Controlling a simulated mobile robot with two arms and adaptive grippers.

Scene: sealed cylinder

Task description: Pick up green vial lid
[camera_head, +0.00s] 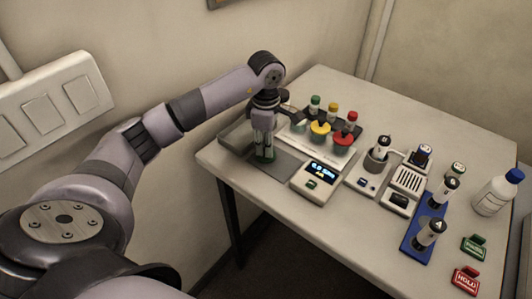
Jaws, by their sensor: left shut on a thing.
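My left gripper (265,156) points down at the left side of the table, above a grey plate beside the scale. It is shut, and green shows between its fingers; this looks like the green vial lid, mostly hidden by the fingers. A small vial with a green top (315,104) stands in the rack behind and to the right, apart from the gripper. Vials with a yellow top (333,111) and a red top (351,120) stand beside it. My right gripper is not in view.
A yellow disc (320,129) and a red disc (341,138) lie in front of the vials. A scale with a lit display (321,173) is close right of the gripper. Farther right are a blue rack (416,236), a white bottle (496,194) and green and red signs. The wall is close on the left.

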